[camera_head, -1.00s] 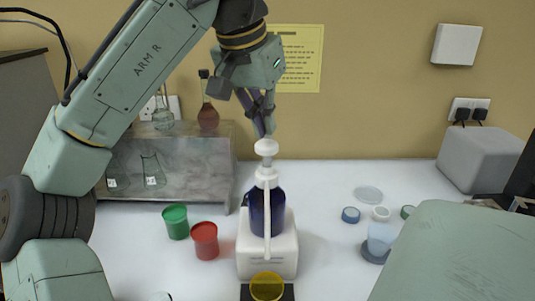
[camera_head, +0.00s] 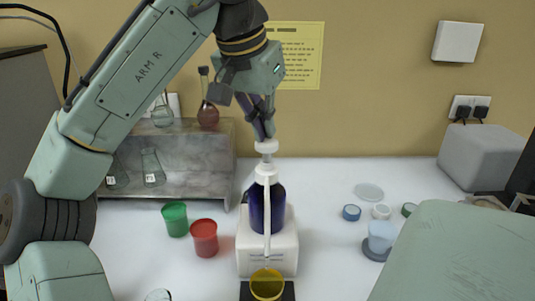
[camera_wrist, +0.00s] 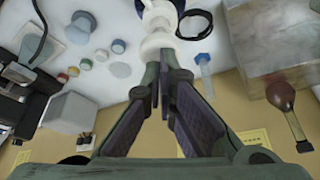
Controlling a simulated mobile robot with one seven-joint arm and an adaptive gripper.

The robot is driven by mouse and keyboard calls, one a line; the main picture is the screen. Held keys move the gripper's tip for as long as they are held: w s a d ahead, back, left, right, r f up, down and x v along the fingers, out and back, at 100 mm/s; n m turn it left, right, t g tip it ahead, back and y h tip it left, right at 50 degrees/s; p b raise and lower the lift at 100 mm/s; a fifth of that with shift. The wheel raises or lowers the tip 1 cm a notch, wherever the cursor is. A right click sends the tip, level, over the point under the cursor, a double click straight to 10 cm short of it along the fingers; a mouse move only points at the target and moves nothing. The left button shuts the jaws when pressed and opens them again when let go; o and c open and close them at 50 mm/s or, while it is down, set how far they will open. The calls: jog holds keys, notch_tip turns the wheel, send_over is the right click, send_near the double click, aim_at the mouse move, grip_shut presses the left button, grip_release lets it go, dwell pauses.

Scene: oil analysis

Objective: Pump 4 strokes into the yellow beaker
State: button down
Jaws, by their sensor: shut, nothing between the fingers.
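The pump bottle (camera_head: 277,212) is dark blue with a white pump head (camera_head: 266,146) and a long white spout pointing toward the front. The pump head is raised, with its stem showing beneath. The yellow beaker (camera_head: 267,286) stands in front of the bottle on a dark square pad (camera_head: 245,291), under the spout's end. My gripper (camera_head: 265,136) is shut and empty, pointing down with its fingertips at the top of the pump head. I cannot tell whether they touch. The wrist view shows the closed fingers (camera_wrist: 165,65) close to the white pump head (camera_wrist: 158,44).
The bottle is on a white block (camera_head: 267,258). A red beaker (camera_head: 204,238) and a green beaker (camera_head: 175,219) stand to its left. A metal shelf (camera_head: 195,165) with flasks is behind them.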

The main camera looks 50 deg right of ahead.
jog(key=shift+f+b, duration=0.5)
jog(key=shift+f, duration=0.5)
jog(key=shift+r, duration=0.15)
jog(key=shift+r+p, duration=0.95)
jog(key=shift+p, duration=0.25)
jog(key=shift+r, duration=0.7)
